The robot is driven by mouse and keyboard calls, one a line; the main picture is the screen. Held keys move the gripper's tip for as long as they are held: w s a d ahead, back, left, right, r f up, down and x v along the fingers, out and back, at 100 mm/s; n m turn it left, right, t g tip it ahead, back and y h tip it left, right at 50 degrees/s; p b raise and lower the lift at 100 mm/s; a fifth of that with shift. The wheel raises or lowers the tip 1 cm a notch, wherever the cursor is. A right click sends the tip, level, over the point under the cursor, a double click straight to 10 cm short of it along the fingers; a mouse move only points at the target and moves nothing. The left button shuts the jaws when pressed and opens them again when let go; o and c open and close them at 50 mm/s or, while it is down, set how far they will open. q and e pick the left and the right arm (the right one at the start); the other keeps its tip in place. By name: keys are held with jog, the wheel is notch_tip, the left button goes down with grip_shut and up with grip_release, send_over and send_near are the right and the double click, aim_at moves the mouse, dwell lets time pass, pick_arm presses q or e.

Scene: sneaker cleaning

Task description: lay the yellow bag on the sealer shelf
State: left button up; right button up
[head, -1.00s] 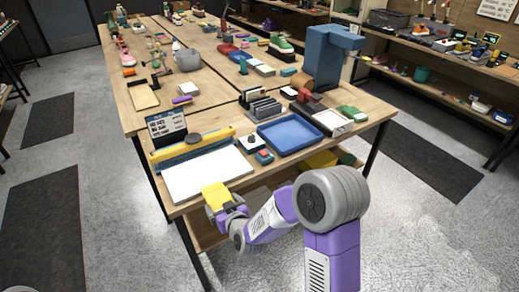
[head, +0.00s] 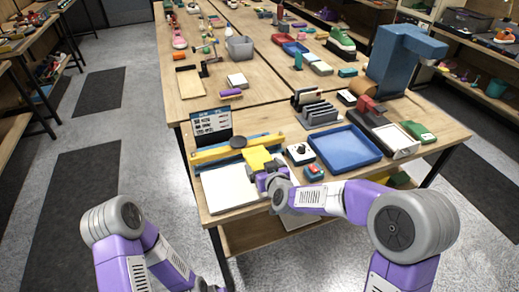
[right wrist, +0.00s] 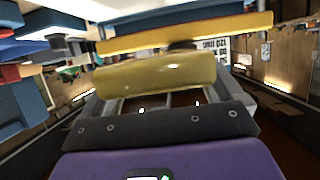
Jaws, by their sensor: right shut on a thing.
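The yellow bag (head: 257,158) is held in my right gripper (head: 265,174), which is shut on it. In the head view the bag is over the right end of the sealer, beside the white sealer shelf (head: 229,188). The sealer's long yellow bar (head: 212,153) runs behind the shelf. In the right wrist view the bag (right wrist: 155,82) lies across the gripper, with the yellow bar (right wrist: 190,34) beyond it. I cannot tell whether the bag touches the sealer. My left arm is at the lower left; its gripper is out of the picture.
A small white device with a black knob (head: 299,153) and a red-buttoned box (head: 314,171) stand close to the right of the bag. A blue tray (head: 345,146) lies further right. A dark display panel (head: 211,125) stands behind the sealer. The shelf's white surface is bare.

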jog(key=shift+w+a+r+y, duration=0.3)
jog(key=shift+w+a, duration=0.15)
jog(key=shift+a, duration=0.1)
jog(key=shift+w+a+r, duration=0.1)
jog(key=shift+c, duration=0.4)
jog(key=shift+f+b, duration=0.55)
jog(key=shift+f, duration=0.1)
notch_tip(320, 180, down, 7)
jog(key=b, duration=0.6)
jog(key=shift+f, duration=0.2)
pick_arm(q)
notch_tip(320, 180, down, 7)
jog(key=shift+w, duration=0.35)
pick_arm(e)
jog(key=o, duration=0.8)
jog(key=shift+r, duration=0.1)
